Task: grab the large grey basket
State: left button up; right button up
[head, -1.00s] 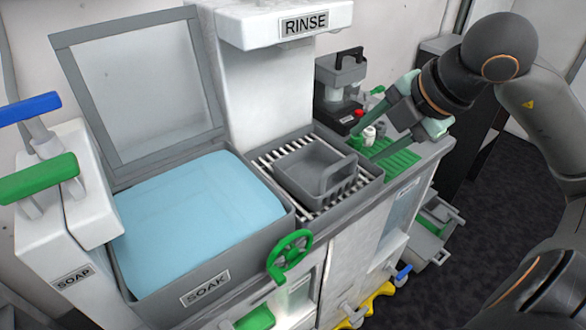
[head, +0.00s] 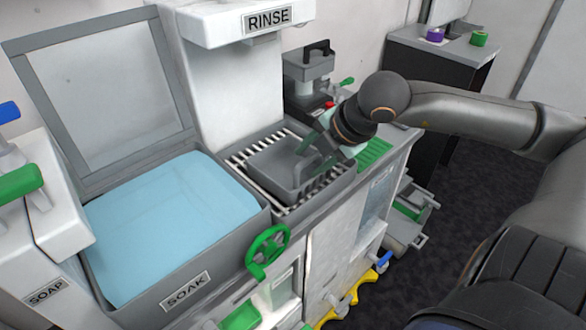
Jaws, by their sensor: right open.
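The large grey basket (head: 272,165) sits on the white slatted rack under the RINSE unit. Its handle (head: 297,170) stands up on its right side. My right gripper (head: 308,158) is open, with its green-tipped fingers at the right side of the basket, close to the handle. I cannot tell whether the fingers touch the handle or sit around it. My left gripper is not in view.
The SOAK basin (head: 170,225) with blue liquid and a raised lid is to the left. A grey machine with a black handle (head: 306,75) stands behind the gripper. A green mat (head: 374,153) lies right of the rack. A green wheel valve (head: 267,250) sticks out in front.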

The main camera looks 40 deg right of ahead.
jog(key=shift+w+f, duration=0.2)
jog(key=shift+f, duration=0.05)
grip_shut()
dwell(0.3)
dwell(0.9)
